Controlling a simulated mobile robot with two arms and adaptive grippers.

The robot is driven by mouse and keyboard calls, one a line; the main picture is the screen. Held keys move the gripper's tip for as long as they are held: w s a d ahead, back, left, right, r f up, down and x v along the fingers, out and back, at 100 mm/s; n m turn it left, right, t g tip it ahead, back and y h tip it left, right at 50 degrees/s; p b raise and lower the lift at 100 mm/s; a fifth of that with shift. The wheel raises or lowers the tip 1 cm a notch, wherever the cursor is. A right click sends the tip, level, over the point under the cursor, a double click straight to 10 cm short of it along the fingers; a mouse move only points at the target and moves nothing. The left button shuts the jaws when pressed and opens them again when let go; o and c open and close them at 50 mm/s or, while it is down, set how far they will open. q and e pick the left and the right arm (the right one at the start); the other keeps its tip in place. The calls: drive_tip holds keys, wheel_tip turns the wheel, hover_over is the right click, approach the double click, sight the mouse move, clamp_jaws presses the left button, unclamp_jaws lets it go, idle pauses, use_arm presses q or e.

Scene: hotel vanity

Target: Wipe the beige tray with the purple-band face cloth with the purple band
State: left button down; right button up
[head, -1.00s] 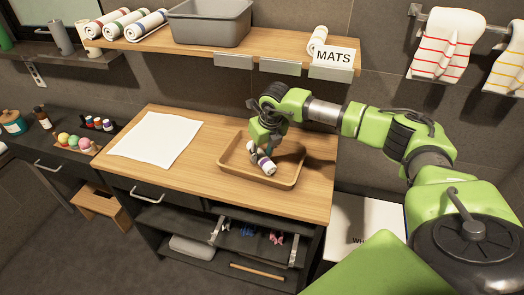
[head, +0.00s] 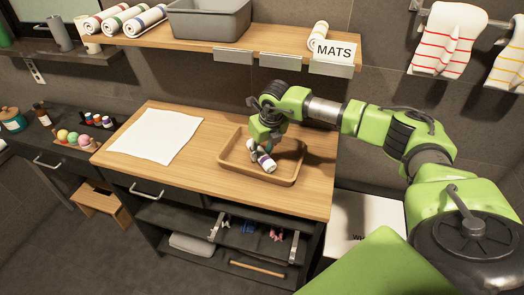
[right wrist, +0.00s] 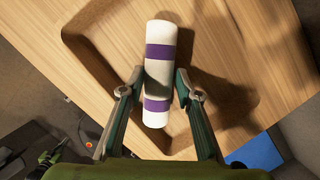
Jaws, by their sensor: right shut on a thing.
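The beige tray (head: 236,170) lies on the wooden counter, under my right gripper. The rolled white face cloth with purple bands (head: 267,163) is in the tray, its end tilted toward the front right. My right gripper (head: 268,145) is shut on the cloth. In the right wrist view the cloth (right wrist: 160,72) lies between the two fingers (right wrist: 160,92), over the tray floor. Whether the cloth touches the tray floor is hard to tell. My left gripper is out of view.
A white mat (head: 155,136) lies flat at the left of the counter (head: 200,182). Above, a wooden shelf holds a grey bin (head: 208,20), several rolled towels (head: 127,18) and a MATS sign (head: 334,53).

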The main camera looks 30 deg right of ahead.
drive_tip(key=shift+f+b, duration=0.5)
drive_tip(key=shift+f, duration=0.2)
drive_tip(key=shift+w+d+b, duration=0.5)
drive_tip(key=shift+d, duration=0.25)
drive_tip(key=shift+w+d+b, duration=0.5)
drive_tip(key=shift+d, duration=0.25)
drive_tip(key=shift+f, duration=0.1)
drive_tip(key=shift+s+a, duration=0.3)
drive_tip(key=shift+a, duration=0.15)
drive_tip(key=shift+s+a+p, duration=0.5)
drive_tip(key=shift+a, duration=0.1)
drive_tip(key=shift+s+a, duration=0.3)
drive_tip(key=shift+a, duration=0.25)
drive_tip(key=shift+w, duration=0.1)
